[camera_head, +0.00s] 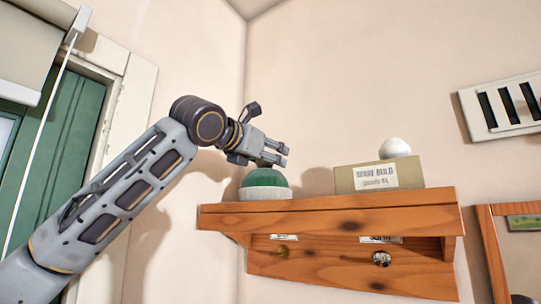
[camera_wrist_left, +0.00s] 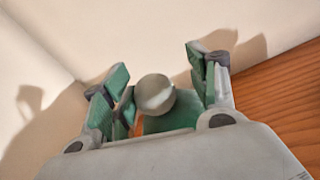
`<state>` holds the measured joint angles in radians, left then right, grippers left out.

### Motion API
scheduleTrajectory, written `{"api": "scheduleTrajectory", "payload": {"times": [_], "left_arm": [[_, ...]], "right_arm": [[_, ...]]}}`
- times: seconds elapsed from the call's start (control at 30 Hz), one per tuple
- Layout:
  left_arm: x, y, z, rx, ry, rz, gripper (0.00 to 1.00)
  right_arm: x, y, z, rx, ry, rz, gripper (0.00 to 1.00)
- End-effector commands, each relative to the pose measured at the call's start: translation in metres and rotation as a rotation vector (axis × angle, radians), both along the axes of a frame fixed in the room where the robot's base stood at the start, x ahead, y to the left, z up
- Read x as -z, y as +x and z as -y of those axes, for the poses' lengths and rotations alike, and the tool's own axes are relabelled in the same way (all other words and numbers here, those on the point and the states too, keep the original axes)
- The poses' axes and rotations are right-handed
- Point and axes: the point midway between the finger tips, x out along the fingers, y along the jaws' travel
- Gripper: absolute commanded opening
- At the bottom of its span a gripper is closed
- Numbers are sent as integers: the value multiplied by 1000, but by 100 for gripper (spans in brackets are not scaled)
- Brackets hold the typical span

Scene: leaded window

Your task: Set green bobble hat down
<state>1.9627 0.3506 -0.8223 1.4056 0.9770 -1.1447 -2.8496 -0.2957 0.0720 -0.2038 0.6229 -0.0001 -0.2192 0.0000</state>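The green bobble hat (camera_head: 264,180) has a pale ribbed brim and sits upright at the left end of the wooden shelf top (camera_head: 335,214). In the left wrist view its grey bobble (camera_wrist_left: 155,94) shows between the fingers, with green knit (camera_wrist_left: 172,118) below it. My left gripper (camera_head: 271,155) is just above the hat. The fingers (camera_wrist_left: 165,85) are spread, with a clear gap to the bobble on the right side; the bobble is nearer the left finger. My right gripper is not in view.
A cardboard box (camera_head: 348,180) with a printed label stands on the shelf right of the hat, a white ball (camera_head: 394,147) on top. Knobs (camera_head: 381,259) sit below the shelf. A green door (camera_head: 60,150) is at left, a white vent (camera_head: 505,105) at right. Shelf between hat and box is clear.

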Motion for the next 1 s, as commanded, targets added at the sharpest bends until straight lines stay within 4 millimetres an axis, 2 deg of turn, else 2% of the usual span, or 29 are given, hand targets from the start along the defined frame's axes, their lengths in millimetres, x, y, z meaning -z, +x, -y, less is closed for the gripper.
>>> {"api": "scheduleTrajectory", "payload": {"times": [0.2, 0.4, 0.57, 0.8, 1.0], "left_arm": [[0, 0, -3, 0, -2, -1, 59], [1, -5, -9, 0, -3, -1, 59], [1, -17, -15, 0, -3, 1, 59], [1, -43, -28, -1, 0, 2, 59], [1, -59, -37, -1, -1, 1, 59]], "right_arm": [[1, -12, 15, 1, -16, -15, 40], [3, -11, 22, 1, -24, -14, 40], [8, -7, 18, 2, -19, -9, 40], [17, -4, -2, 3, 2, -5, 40], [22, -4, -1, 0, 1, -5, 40]]}}
